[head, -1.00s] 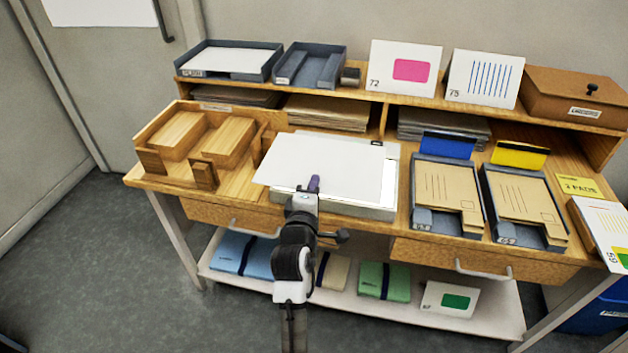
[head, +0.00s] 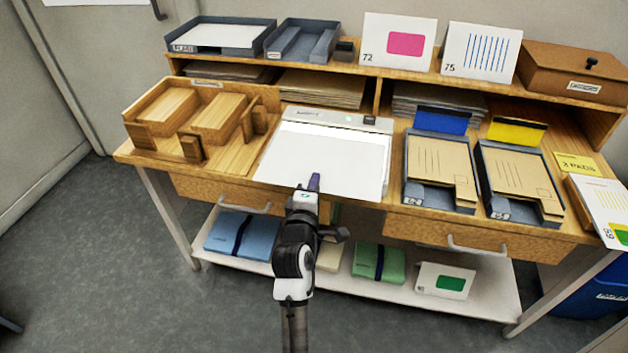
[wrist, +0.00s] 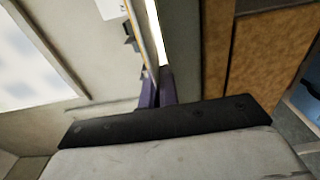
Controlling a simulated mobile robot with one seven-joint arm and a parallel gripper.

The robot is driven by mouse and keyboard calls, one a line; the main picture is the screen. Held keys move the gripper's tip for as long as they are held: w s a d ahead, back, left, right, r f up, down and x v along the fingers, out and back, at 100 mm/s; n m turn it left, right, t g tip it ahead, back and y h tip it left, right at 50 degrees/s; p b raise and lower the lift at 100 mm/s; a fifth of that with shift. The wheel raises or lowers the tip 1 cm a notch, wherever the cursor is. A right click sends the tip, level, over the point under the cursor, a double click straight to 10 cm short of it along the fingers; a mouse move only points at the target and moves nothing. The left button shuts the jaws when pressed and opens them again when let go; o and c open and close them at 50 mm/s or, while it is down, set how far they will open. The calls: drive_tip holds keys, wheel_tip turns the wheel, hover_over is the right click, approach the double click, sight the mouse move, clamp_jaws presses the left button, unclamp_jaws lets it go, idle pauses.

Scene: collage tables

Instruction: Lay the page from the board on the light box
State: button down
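The white page (head: 328,163) shows in the head view over the light box (head: 350,121), covering most of its top and its front edge. The back rim and a bright strip of the box show behind the page. My gripper (head: 313,183) is at the front edge of the page, with its purple fingers shut on it. In the wrist view, the fingers (wrist: 157,90) are close together, and the page (wrist: 155,35) seems to show edge-on between them. I cannot tell whether the page touches the box.
A wooden sorter (head: 188,125) stands left of the box, and trays with brown envelopes (head: 437,170) stand right. Grey trays (head: 302,40) and propped cards (head: 397,42) line the upper shelf. Drawer handles (head: 477,246) stick out at the front.

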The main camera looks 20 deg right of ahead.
drive_tip(key=shift+f, duration=0.2)
drive_tip(key=c, duration=1.6)
unclamp_jaws()
drive_tip(key=shift+s+a, duration=0.1)
drive_tip(key=shift+s, duration=0.05)
